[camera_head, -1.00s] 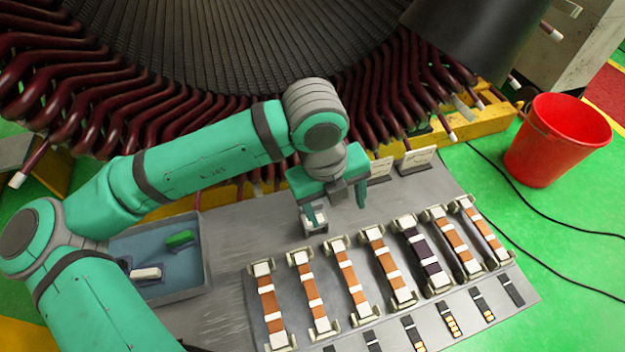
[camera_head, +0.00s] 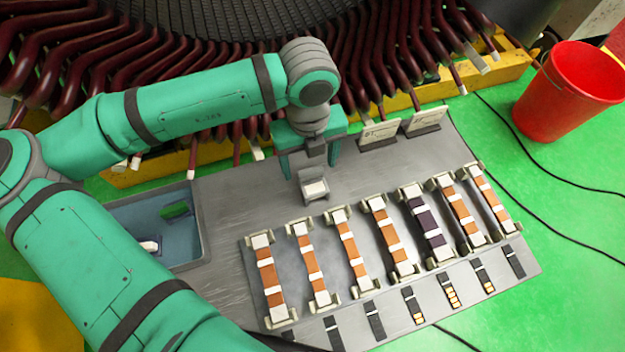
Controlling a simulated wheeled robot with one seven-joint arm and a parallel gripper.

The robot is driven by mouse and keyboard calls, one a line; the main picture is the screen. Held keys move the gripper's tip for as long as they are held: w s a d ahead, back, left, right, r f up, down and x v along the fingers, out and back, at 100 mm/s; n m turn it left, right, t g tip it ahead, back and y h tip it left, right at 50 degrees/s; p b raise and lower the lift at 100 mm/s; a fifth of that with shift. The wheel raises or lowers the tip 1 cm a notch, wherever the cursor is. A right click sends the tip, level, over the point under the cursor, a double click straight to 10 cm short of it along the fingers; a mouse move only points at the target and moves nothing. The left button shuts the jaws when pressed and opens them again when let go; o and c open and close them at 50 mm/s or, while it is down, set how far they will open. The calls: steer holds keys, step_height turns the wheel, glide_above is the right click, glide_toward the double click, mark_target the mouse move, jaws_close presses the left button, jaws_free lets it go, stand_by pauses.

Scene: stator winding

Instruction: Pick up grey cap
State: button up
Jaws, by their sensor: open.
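A small pale block, which looks like the grey cap (camera_head: 315,188), sits in a small grey holder (camera_head: 306,199) on the grey worktable, behind the row of bars. My gripper (camera_head: 309,168) is open, fingers pointing down. Its two green fingers are spread to the left and right, and the cap shows just below the gap between them. The gripper appears empty. I cannot tell how high the fingertips are above the cap.
Several wrapped bars (camera_head: 351,250) lie in supports to the front right. A blue tray (camera_head: 197,222) with a green piece (camera_head: 174,210) and a white piece (camera_head: 150,246) is at left. Two small signs (camera_head: 379,133) stand behind. A red bucket (camera_head: 566,95) is on the floor.

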mark_target(310, 170)
steer(key=shift+w+f, duration=0.2)
steer(key=shift+f, duration=2.05)
steer(key=c, duration=1.2)
steer(key=shift+r, duration=0.15)
